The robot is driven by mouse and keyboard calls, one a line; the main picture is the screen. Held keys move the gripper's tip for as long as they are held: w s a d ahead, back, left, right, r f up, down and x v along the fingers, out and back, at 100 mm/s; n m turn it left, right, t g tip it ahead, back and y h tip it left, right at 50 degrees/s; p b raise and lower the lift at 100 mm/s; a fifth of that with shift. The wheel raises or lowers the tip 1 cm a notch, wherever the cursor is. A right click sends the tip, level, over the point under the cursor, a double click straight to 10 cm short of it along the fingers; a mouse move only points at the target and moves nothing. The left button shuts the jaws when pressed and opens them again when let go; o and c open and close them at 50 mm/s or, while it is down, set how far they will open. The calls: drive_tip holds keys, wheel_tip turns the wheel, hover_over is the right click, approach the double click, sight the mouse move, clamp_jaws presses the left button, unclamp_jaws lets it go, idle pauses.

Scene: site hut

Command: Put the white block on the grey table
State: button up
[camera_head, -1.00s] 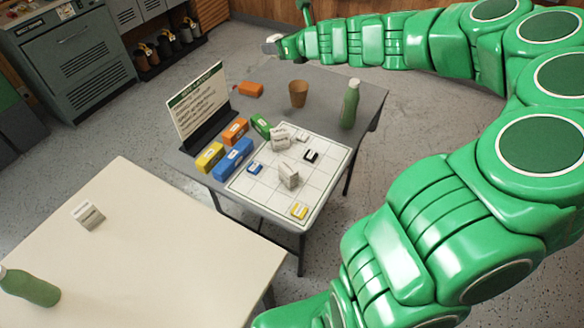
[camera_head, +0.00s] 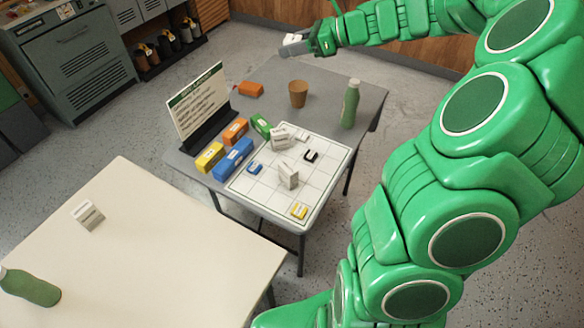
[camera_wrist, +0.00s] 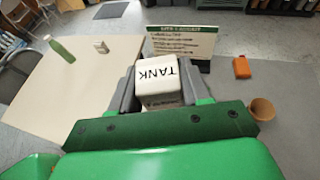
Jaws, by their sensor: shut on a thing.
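My gripper (camera_head: 296,46) is raised at the far side of the grey table (camera_head: 345,88), above the table's back edge in the picture. It is shut on a white block (camera_wrist: 157,72), which shows the word TANK on its face in the wrist view. In the head view the block (camera_head: 292,38) is a small white shape at the jaws. In the wrist view part of the grey table (camera_wrist: 290,95) lies below and to the right of the held block, with bare surface there.
The grey table bears a white grid board (camera_head: 262,195) with several small blocks, coloured boxes, a sign (camera_head: 195,100), an orange item (camera_head: 250,89), a brown cup (camera_head: 298,93) and a green bottle (camera_head: 350,103). A cream table (camera_head: 150,240) stands front left with another bottle (camera_head: 30,288).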

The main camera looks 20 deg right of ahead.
sight(296, 162)
drive_tip(key=shift+s+d+r+n+g+y, duration=0.15)
drive_tip(key=shift+s+d+r+n+g, duration=0.15)
drive_tip(key=shift+s, duration=0.15)
drive_tip(key=shift+s+d+r+n+g+y, duration=0.2)
drive_tip(key=shift+s+r+n, duration=0.1)
drive_tip(key=shift+s, duration=0.1)
wheel_tip(296, 162, down, 40)
drive_tip(key=shift+a+f, duration=0.15)
drive_tip(key=shift+f, duration=0.05)
idle(0.6)
drive_tip(key=shift+f, duration=0.1)
drive_tip(key=o, duration=1.1)
